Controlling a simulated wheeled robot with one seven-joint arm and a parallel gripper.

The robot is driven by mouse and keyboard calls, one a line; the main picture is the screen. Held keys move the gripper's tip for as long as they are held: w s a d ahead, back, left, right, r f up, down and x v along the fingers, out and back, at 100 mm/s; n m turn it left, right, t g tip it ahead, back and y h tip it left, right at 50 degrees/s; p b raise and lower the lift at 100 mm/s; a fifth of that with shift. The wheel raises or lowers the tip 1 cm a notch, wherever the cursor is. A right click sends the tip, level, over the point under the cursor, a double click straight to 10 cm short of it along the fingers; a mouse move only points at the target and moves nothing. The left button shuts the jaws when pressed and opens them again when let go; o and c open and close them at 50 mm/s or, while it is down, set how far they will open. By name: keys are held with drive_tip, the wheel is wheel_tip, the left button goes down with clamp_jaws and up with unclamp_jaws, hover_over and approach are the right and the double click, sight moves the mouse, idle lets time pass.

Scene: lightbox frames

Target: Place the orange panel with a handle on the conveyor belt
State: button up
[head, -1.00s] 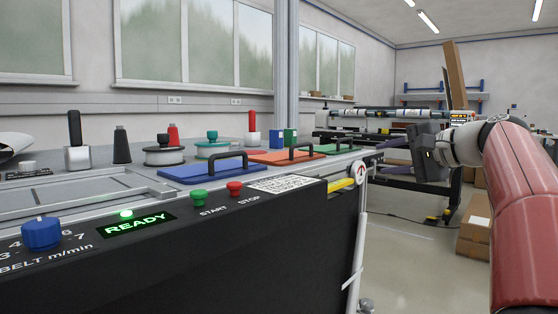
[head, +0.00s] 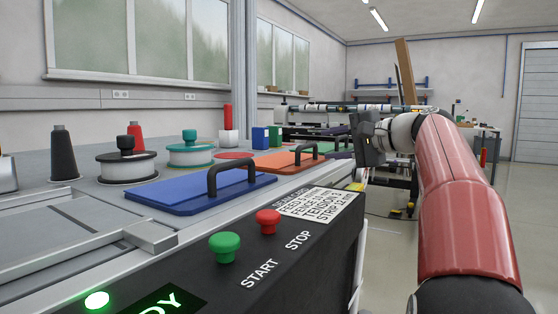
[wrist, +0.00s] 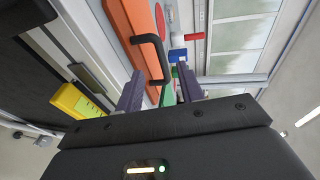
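The orange panel (head: 280,162) lies flat on the grey worktop, behind the blue panel in the head view. Its black bar handle (head: 303,149) stands up from it. In the wrist view the orange panel (wrist: 123,22) is at the upper left, and its handle (wrist: 152,42) reaches down toward the gap between my fingers. My gripper (wrist: 160,78) is open and empty, its two purple-grey fingers apart. In the head view my gripper (head: 366,138) is right of the panel, clear of it. The grey recessed strip (head: 50,222) at the left may be the belt; I cannot tell for sure.
A blue panel (head: 190,192) with a black handle lies nearer. Spools (head: 190,152) and small coloured blocks stand along the worktop's far side. The black console carries a green button (head: 224,246) and a red button (head: 268,221). Open floor lies to the right.

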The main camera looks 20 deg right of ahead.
sight(306, 147)
drive_tip(key=x, duration=0.6)
drive_tip(key=shift+w, duration=0.3)
clamp_jaws()
